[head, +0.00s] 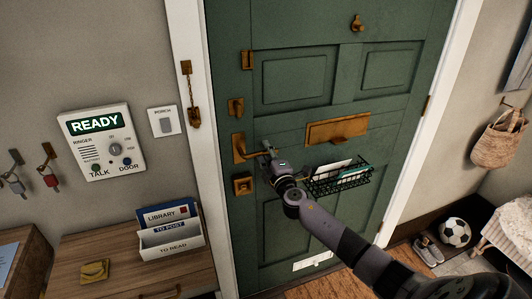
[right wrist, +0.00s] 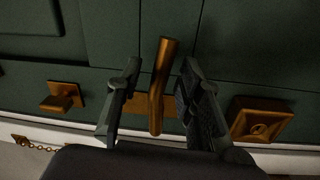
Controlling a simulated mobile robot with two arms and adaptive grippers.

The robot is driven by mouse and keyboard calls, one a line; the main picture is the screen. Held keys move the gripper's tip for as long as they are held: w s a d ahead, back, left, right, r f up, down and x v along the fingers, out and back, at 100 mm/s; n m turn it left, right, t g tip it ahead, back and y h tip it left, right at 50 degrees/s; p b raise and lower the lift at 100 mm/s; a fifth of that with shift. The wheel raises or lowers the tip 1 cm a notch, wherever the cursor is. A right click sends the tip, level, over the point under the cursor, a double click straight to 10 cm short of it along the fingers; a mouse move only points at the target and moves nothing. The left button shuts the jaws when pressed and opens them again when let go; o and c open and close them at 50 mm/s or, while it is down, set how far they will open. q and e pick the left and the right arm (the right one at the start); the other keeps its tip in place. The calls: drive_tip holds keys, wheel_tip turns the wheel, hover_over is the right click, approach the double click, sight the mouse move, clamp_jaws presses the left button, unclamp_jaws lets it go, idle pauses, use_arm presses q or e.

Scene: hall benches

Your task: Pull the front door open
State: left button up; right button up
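The green front door (head: 290,120) fills the middle of the head view and looks shut in its white frame. Its brass lever handle (head: 238,148) is on the door's left side. My right gripper (head: 268,150) is at the lever's right end. In the right wrist view the lever (right wrist: 158,85) stands between the two fingers of my right gripper (right wrist: 161,68). Gaps show on both sides, so the fingers are open around the lever and not closed on it. My left gripper is not in view.
A brass turn knob (head: 235,106) and a square lock (head: 242,184) sit above and below the lever. A door chain (head: 190,95) hangs on the left frame. A wire basket (head: 338,180) is on the door, near my right arm. A wooden cabinet (head: 125,275) stands left.

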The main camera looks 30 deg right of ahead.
drive_tip(key=shift+w, duration=0.1)
drive_tip(key=shift+c, duration=0.4)
clamp_jaws()
drive_tip(key=shift+r, duration=0.1)
idle(0.4)
